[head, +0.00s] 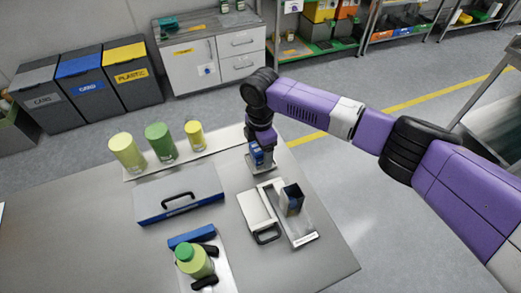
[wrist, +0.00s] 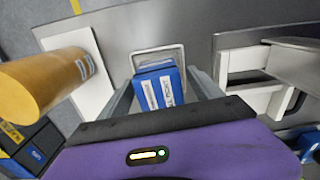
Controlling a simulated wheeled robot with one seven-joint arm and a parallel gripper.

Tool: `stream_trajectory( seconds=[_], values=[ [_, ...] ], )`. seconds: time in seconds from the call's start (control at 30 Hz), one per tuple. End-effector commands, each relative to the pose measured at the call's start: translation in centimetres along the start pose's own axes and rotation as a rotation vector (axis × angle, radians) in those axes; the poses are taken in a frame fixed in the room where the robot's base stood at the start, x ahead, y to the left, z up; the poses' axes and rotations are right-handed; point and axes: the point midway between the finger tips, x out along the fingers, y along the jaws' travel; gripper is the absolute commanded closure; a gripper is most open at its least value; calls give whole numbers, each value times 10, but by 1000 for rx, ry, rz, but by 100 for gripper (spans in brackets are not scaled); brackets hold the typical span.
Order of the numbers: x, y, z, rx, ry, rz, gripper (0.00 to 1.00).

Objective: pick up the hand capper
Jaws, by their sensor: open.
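A blue block with white labels, which I take to be the hand capper (wrist: 158,88), sits at a small pale square tray (wrist: 158,57) in the wrist view. In the head view the blue block (head: 257,155) shows under my wrist, at the table's far edge. My gripper (wrist: 163,82) is open, with one finger on each side of the block. The fingers look close to its sides; I cannot tell whether they touch. The block's lower part and the label text are not clear.
Yellow-green and green containers (head: 160,142) stand on a white strip left of my gripper; a yellow one (wrist: 45,82) is close by. A handled pale unit with a dark hopper (head: 291,198) stands nearer. A grey case (head: 180,186) and a green-capped bottle (head: 195,262) are left.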

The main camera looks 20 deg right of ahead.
Motion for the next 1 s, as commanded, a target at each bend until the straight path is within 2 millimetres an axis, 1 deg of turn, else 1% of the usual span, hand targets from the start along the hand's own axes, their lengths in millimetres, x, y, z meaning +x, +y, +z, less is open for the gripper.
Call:
stream_trajectory(
  seconds=[0.1, 0.27, 0.3, 0.37, 0.4, 0.47, 0.6, 0.67, 1.0],
  values=[
    [5, 0, 0, 0, 0, 0, 25],
    [5, 0, 0, 0, 0, 1, 25],
    [5, 0, 0, 0, 0, 1, 29],
    [5, 0, 0, 0, 0, 1, 41],
    [5, 0, 0, 0, 0, 1, 49],
    [5, 0, 0, 0, 0, 1, 61],
    [5, 0, 0, 0, 0, 1, 88],
    [5, 0, 0, 0, 0, 1, 100],
    [2, 0, 0, 0, 0, 2, 100]
  ],
)
